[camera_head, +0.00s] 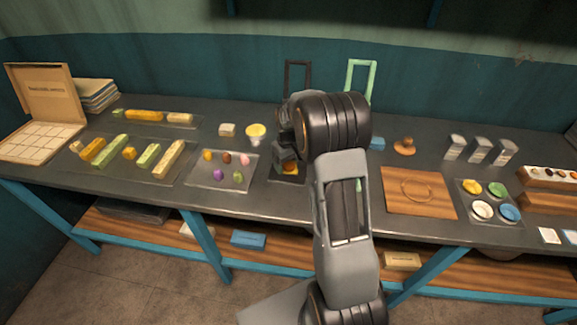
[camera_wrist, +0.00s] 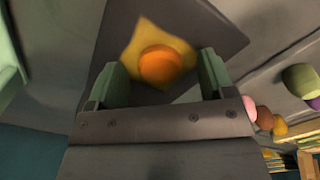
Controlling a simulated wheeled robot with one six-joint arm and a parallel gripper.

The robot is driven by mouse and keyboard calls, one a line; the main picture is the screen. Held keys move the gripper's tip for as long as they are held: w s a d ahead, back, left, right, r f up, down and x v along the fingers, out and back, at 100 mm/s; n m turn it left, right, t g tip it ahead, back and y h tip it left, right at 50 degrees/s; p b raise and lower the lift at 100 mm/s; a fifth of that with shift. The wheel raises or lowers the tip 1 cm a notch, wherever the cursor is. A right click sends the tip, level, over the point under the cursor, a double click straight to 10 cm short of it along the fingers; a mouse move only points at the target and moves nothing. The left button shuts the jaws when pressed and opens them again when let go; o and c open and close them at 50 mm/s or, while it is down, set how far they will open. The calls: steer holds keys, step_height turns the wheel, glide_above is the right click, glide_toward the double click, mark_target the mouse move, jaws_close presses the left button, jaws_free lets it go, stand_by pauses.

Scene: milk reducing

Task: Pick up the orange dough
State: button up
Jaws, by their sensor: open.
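The orange dough (camera_wrist: 160,65) is a round lump in the wrist view, lying on a small yellow square (camera_wrist: 181,47) on a dark mat (camera_wrist: 220,22). My gripper (camera_wrist: 160,72) is open, with one green finger on each side of the dough in that view. I cannot tell how far above the dough the fingertips are. In the head view, the arm comes up from the front and the gripper (camera_head: 285,155) points down over the dark mat (camera_head: 276,178). There the orange dough (camera_head: 289,168) is mostly hidden by the gripper.
A tray (camera_head: 206,183) with several coloured balls lies just left of the gripper. A yellow-topped cup (camera_head: 256,134) stands behind it. A wooden board (camera_head: 418,205) lies to the right, with a tray of coloured rounds (camera_head: 468,212) beyond. Two upright frames (camera_head: 360,80) stand at the back.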

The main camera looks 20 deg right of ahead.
steer(key=c, duration=1.1)
steer(key=shift+o, duration=0.2)
